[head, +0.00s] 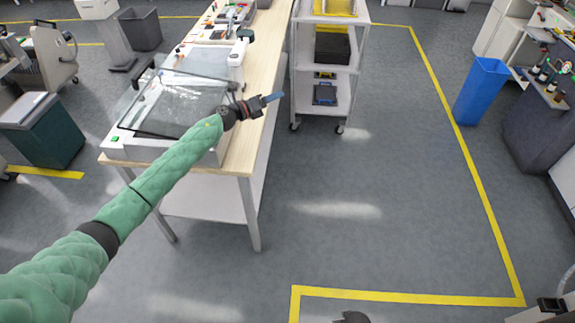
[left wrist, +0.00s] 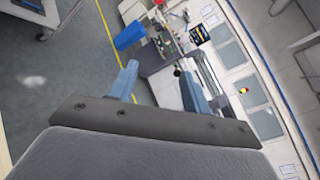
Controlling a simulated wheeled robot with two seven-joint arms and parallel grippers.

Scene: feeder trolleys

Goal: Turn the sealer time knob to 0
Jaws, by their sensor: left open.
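The sealer (head: 125,146) looks like the pale machine with a raised clear lid on the near end of the wooden table. A small green part shows at its front left corner. I cannot make out the time knob in either view; it is too small or hidden behind my arm. My left arm reaches across the sealer's front right corner. My left gripper (head: 272,98) is open and empty, just beyond the table's right edge. In the left wrist view its two blue fingers (left wrist: 160,86) stand apart with nothing between them.
The wooden table (head: 262,75) holds tools farther back. A white shelf trolley (head: 322,111) stands right of it. A blue bin (head: 481,92) is at the right, also in the left wrist view (left wrist: 129,36).

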